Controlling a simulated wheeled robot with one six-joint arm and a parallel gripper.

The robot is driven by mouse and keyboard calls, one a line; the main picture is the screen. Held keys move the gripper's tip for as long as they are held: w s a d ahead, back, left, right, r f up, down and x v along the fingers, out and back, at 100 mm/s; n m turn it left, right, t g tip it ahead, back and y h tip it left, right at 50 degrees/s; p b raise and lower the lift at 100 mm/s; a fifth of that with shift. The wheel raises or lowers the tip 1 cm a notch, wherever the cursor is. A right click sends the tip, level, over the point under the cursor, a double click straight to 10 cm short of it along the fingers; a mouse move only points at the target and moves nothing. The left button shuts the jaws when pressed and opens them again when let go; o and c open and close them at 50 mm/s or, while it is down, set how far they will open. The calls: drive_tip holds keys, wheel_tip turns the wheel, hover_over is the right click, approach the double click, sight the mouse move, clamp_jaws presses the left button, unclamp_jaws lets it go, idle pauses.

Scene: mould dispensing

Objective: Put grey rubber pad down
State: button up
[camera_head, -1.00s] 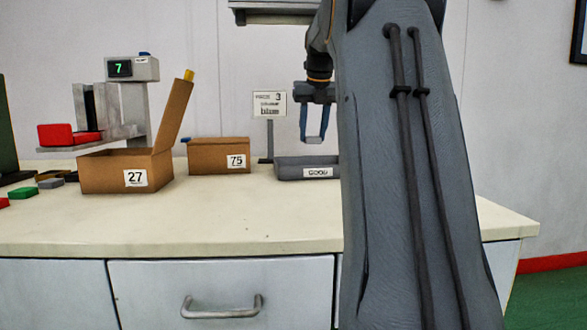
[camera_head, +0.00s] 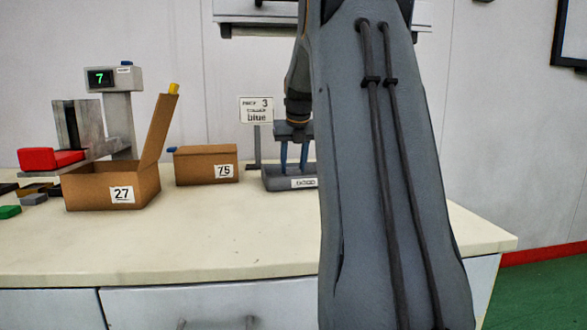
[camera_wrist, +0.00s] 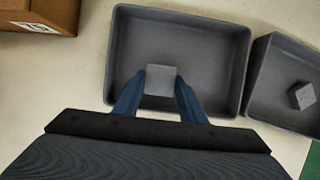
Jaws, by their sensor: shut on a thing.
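My gripper (camera_head: 294,166) reaches down into the grey tray (camera_head: 275,183) with a white label in the head view. In the wrist view my gripper (camera_wrist: 159,84) has its blue fingers on either side of the small grey rubber pad (camera_wrist: 161,79) and is shut on it. The tray wall hides the pad and fingertips in the head view.
A second grey tray (camera_wrist: 262,72) with a grey block (camera_wrist: 302,96) stands close on the right. A scale (camera_head: 113,77) holds a red block (camera_head: 50,158).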

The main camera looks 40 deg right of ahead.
drive_tip(key=shift+f+p, duration=0.5)
drive_tip(key=shift+f, duration=0.85)
drive_tip(key=shift+f, duration=0.1)
drive_tip(key=o, duration=1.1)
drive_tip(key=shift+c, duration=0.2)
drive_tip(key=shift+r, duration=0.45)
drive_tip(key=b+v, duration=0.1)
drive_tip(key=v, duration=1)
drive_tip(key=shift+r+b, duration=0.15)
drive_tip(key=shift+b, duration=0.2)
drive_tip(key=shift+s+a, duration=0.2)
